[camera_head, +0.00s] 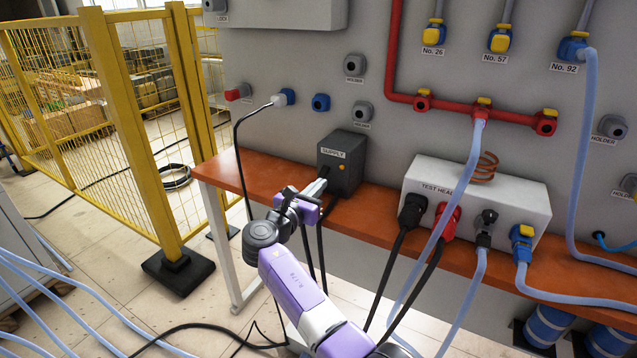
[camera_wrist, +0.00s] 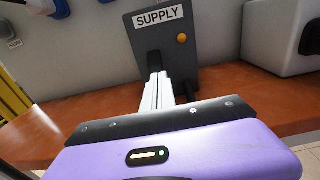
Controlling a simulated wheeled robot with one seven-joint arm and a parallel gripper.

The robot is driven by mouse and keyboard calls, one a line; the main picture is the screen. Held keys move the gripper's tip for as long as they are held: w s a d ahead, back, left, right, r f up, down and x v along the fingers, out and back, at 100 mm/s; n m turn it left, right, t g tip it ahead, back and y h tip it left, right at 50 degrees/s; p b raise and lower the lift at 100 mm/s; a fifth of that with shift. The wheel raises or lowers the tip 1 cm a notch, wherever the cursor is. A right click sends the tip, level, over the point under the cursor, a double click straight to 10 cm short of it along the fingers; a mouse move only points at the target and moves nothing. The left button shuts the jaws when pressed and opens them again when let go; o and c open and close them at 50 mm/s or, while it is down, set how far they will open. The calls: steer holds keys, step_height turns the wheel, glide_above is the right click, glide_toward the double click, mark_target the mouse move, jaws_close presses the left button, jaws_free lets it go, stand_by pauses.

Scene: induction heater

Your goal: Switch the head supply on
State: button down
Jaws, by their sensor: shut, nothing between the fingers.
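The dark grey supply box (camera_head: 350,150), labelled SUPPLY, stands on the orange bench. It also fills the middle of the wrist view (camera_wrist: 190,65). An orange round lamp or button (camera_wrist: 182,38) is on its front, to the right. A small black part (camera_wrist: 154,60) on the front, left of the lamp, lies just beyond my fingertips. My gripper (camera_head: 321,180) is shut and empty, with its fingers pointing at the lower left of the box front. In the wrist view the fingertips (camera_wrist: 157,80) overlap the black part; I cannot tell whether they touch it.
The white test head (camera_head: 480,190), with several plugged cables and hoses, stands to the right on the bench (camera_head: 250,175). Black cables hang near my arm. Red pipe and holders are on the grey wall behind. A yellow fence (camera_head: 140,130) is at the left.

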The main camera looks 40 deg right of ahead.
mark_target(321, 176)
steer(key=shift+r+p, duration=0.25)
steer(key=shift+p, duration=0.2)
steer(key=y+p, duration=0.1)
steer(key=p, duration=0.2)
steer(key=r+p, duration=0.1)
steer(key=p, duration=0.2)
steer(key=shift+s+a+r+g+y, duration=0.1)
steer(key=shift+a+r+g+y, duration=0.1)
steer(key=shift+r+g+y, duration=0.15)
steer(key=y+p, duration=0.1)
steer(key=p, duration=0.5)
steer(key=shift+a+r+g+y, duration=0.1)
steer(key=shift+r+g+y, duration=0.15)
steer(key=shift+r+y, duration=0.15)
steer(key=y+p, duration=0.1)
steer(key=p, duration=0.2)
steer(key=shift+r, duration=0.2)
steer(key=shift+s+f, duration=0.1)
steer(key=shift+f, duration=0.3)
steer(key=shift+a+f, duration=0.1)
steer(key=shift+f, duration=0.05)
steer(key=shift+r+p, duration=0.85)
steer(key=shift+p, duration=0.15)
steer(key=shift+r, duration=0.1)
